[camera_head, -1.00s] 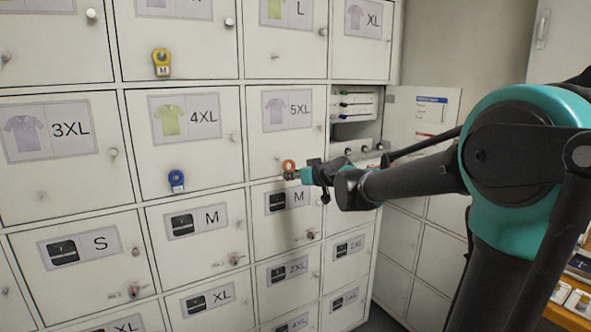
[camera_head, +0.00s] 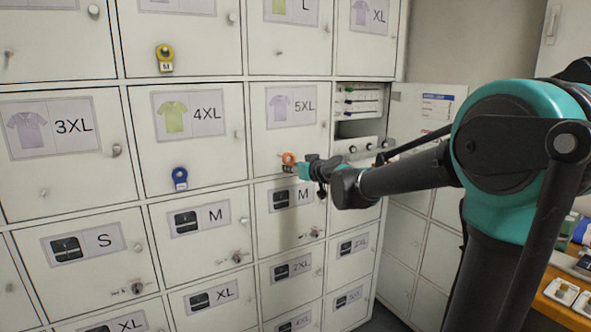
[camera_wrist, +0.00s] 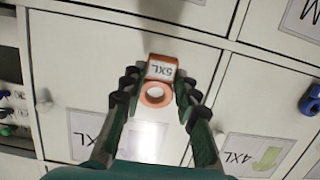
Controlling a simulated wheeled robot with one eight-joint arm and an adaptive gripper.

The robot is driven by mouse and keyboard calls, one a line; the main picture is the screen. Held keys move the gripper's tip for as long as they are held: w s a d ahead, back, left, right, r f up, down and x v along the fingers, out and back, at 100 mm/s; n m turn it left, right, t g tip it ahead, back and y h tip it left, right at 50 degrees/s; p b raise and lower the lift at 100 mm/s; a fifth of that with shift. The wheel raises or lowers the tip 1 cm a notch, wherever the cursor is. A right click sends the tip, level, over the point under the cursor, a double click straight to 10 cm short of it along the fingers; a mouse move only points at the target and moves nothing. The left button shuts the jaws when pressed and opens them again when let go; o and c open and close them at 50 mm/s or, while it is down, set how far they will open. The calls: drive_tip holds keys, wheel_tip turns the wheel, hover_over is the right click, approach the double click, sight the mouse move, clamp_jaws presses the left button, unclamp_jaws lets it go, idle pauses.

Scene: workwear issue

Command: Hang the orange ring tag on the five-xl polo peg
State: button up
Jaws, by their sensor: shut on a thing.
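The orange ring tag (camera_head: 289,158) is in front of the lower part of the white 5XL polo door (camera_head: 265,140). In the wrist view, the tag (camera_wrist: 156,93) has an orange ring and a white plate reading 5XL. My gripper (camera_head: 300,169) is shut on it, with its fingers (camera_wrist: 158,90) on either side of the tag. The door's polo label (camera_head: 291,104) is above the tag and also shows in the wrist view (camera_wrist: 90,133). I cannot see the 5XL peg, and cannot tell whether the ring touches the door.
A blue ring tag (camera_head: 180,178) hangs on the 4XL polo door to the left, and a yellow one (camera_head: 165,58) hangs higher up. A door knob (camera_head: 326,124) sticks out at the right of the 5XL door.

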drive_tip(key=shift+x, duration=2.55)
drive_tip(key=shift+w+a+r, duration=0.1)
drive_tip(key=shift+r, duration=0.05)
drive_tip(key=o, duration=1)
